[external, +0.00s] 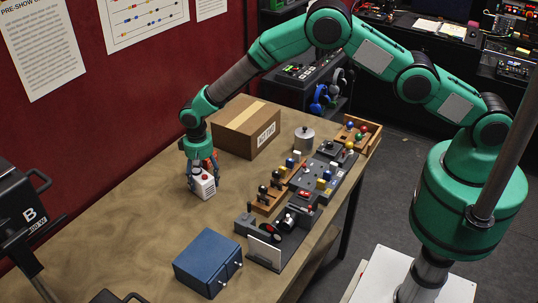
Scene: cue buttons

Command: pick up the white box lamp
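The white box lamp (205,187) is a small white cube with a red spot on its upper part, at the left-middle of the wooden table. My gripper (203,170) reaches down from above, its fingers at the lamp's sides and partly covering its top. The view is too small to tell whether the fingers press on the lamp or stand just apart from it. I also cannot tell whether the lamp rests on the table or is slightly raised.
A cardboard box (248,130) stands close behind my gripper. A metal canister (304,139) and several button and lever panels (323,178) line the table's right side. A blue box (207,262) sits at the front. The table (130,215) is bare left of the lamp.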

